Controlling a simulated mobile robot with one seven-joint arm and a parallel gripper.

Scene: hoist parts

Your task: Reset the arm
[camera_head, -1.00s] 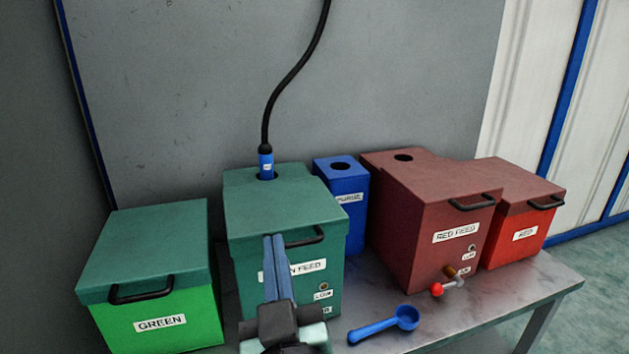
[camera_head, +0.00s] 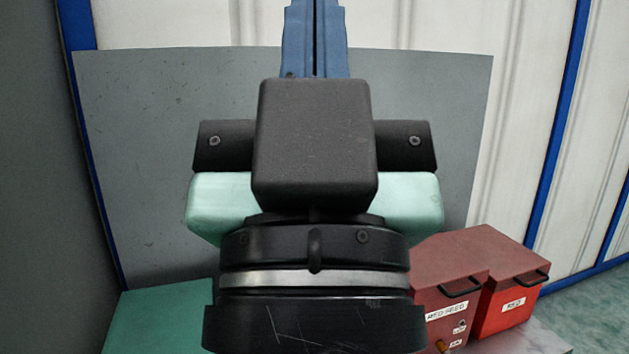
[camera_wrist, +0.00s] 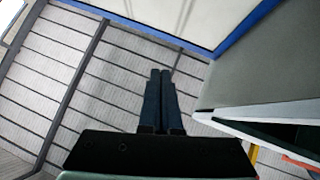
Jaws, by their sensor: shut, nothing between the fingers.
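My gripper (camera_head: 314,40) is raised high and close in front of the head camera, with its blue fingers pointing up and away. Its fingers are together with nothing between them. The wrist view also shows the fingers (camera_wrist: 161,100) shut and empty, over a slatted grey surface. My gripper stands clear of the boxes and hides the middle of the table in the head view.
The green box lid (camera_head: 155,318) shows at lower left. The red feed box (camera_head: 445,285) and the red box (camera_head: 512,290) stand at lower right. A grey panel (camera_head: 140,160) stands behind. The hose, blue box and scoop are not visible.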

